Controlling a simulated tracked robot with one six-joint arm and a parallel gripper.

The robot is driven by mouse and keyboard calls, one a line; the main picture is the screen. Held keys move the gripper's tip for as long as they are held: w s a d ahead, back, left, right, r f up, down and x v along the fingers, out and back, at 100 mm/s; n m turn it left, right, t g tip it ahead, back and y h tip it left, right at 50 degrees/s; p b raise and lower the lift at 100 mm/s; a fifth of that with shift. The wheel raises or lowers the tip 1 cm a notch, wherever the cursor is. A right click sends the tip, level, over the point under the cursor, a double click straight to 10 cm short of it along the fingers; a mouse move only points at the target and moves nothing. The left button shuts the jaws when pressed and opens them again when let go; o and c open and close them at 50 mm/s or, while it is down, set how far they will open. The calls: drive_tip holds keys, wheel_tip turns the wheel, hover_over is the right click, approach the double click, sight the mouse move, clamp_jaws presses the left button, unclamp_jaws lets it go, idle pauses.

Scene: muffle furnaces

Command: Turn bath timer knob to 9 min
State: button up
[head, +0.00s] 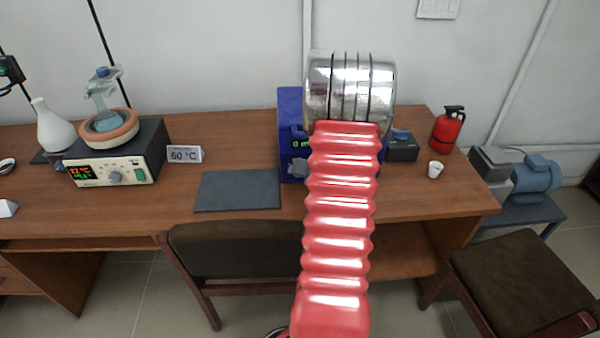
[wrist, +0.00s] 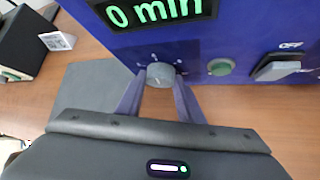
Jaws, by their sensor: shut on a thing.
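The bath timer knob (wrist: 160,75) is a small round grey knob on the front of a blue device, with a pointer line and small marks around it. Above it a green display (wrist: 153,10) reads 0 min. My gripper (wrist: 160,84) is shut on the knob, with one finger on each side. In the head view the blue device (head: 291,108) stands on the bench, mostly hidden behind my red arm. The display's left end shows a green 0 (head: 296,143). The knob and my fingers are hidden there.
A green button (wrist: 220,67) and an OFF switch (wrist: 278,67) sit right of the knob. A dark mat (head: 238,190) lies left of the device.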

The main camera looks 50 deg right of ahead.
drive_tip(key=t, duration=0.1)
drive_tip(key=m+t+y, duration=0.1)
drive_tip(key=m+t, duration=0.1)
drive_tip(key=shift+s+d+f+y, duration=0.2)
drive_tip(key=shift+s+f+y, duration=0.05)
drive_tip(key=shift+y, duration=0.15)
drive_tip(key=m+t, duration=0.1)
drive_tip(key=t, duration=0.1)
drive_tip(key=m+t+y, duration=0.1)
drive_tip(key=m+t, duration=0.1)
drive_tip(key=shift+f+m, duration=0.2)
drive_tip(key=shift+m, duration=0.1)
drive_tip(key=shift+d+t, duration=0.1)
drive_tip(key=shift+t, duration=0.2)
drive_tip(key=o, duration=1.1)
drive_tip(key=shift+s, duration=0.15)
drive_tip(key=s, duration=0.4)
drive_tip(key=s+r, duration=0.1)
drive_tip(key=s, duration=0.4)
drive_tip(key=s+a+r, duration=0.1)
drive_tip(key=s, duration=0.3)
drive_tip(key=shift+s+a, duration=0.1)
drive_tip(key=shift+s, duration=0.05)
